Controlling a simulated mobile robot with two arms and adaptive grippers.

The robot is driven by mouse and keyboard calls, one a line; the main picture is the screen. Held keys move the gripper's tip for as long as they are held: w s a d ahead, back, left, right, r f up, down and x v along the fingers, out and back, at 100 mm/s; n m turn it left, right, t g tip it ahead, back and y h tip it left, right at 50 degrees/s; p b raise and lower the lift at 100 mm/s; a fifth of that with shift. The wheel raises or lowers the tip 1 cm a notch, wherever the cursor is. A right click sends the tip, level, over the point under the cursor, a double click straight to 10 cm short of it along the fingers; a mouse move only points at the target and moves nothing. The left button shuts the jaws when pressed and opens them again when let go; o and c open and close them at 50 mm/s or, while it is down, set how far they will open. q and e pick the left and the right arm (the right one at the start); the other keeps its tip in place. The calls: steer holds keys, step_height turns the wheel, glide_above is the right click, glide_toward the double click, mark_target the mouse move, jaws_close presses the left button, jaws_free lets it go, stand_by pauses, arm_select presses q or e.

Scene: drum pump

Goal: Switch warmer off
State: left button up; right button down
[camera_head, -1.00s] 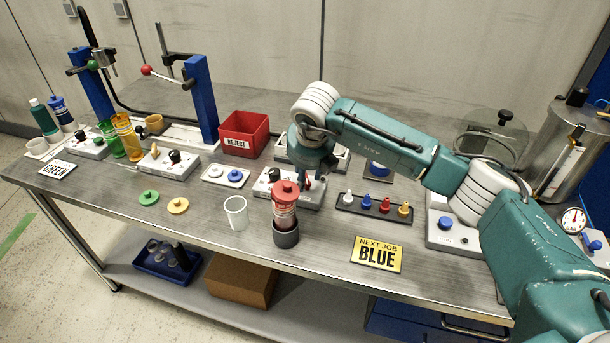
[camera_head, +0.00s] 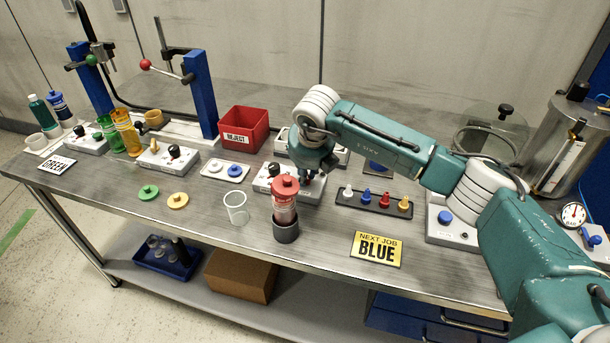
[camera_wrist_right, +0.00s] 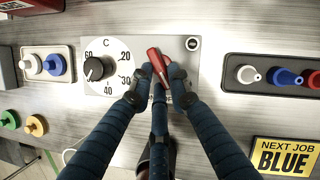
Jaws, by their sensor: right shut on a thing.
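The warmer control box (camera_head: 275,180) stands mid-table, behind a red-capped bottle. In the right wrist view, its panel (camera_wrist_right: 200,78) has a black knob (camera_wrist_right: 93,69) on a white dial marked in C and a red switch lever (camera_wrist_right: 158,65) to the right of it. My right gripper (camera_wrist_right: 160,95) is shut on the lever's lower part, and the lever's upper end sticks out beyond the fingers, leaning up and left. In the head view my right gripper (camera_head: 312,175) is over the box's right part and hides the lever. My left gripper is not in view.
The red-capped bottle (camera_head: 285,195) stands in a dark holder just in front of the box. A rack of coloured nozzles (camera_head: 370,200) lies to the right, near the NEXT JOB BLUE sign (camera_head: 376,249). A clear cup (camera_head: 237,209) and the red reject bin (camera_head: 244,130) are to the left.

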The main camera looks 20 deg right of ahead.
steer(key=shift+d+f+n+b, duration=0.2)
steer(key=shift+n+b, duration=0.1)
steer(key=shift+b, duration=0.15)
steer(key=shift+r+n+y, duration=0.25)
steer(key=shift+n+y, duration=0.05)
steer(key=shift+n, duration=0.1)
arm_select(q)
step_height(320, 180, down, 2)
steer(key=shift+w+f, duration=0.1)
arm_select(e)
steer(key=c, duration=1.6)
jaws_free()
steer(key=shift+c, duration=0.2)
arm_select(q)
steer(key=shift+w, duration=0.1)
